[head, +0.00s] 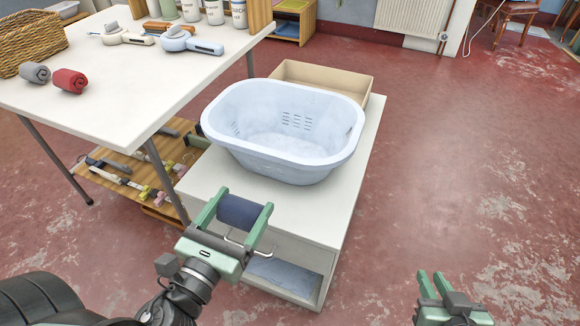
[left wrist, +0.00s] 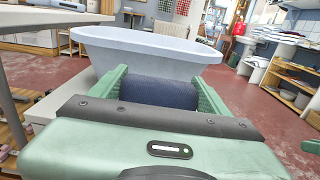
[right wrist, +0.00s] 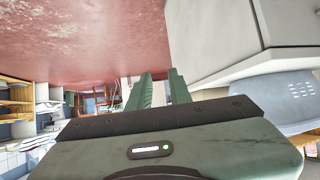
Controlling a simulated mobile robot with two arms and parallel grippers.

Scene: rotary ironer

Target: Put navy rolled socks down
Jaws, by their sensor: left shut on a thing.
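The navy rolled socks (head: 241,212) are a dark blue roll between the two green fingers of my left gripper (head: 240,210). My left gripper is shut on them, in front of the pale blue laundry basket (head: 285,165) and by the front edge of the white cabinet top. The left wrist view also shows the socks (left wrist: 158,93), with the basket (left wrist: 140,45) just beyond. The basket looks empty. My right gripper (head: 431,279) is over the floor at the lower right, its fingers a little apart with nothing between them. The right wrist view shows that narrow gap (right wrist: 161,80).
The white cabinet (head: 335,215) holds the basket, with a tan box (head: 325,78) behind it. The white table (head: 130,90) at left carries a grey roll (head: 35,73), a red roll (head: 70,81), a wicker basket (head: 30,40) and irons. Red floor at right is clear.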

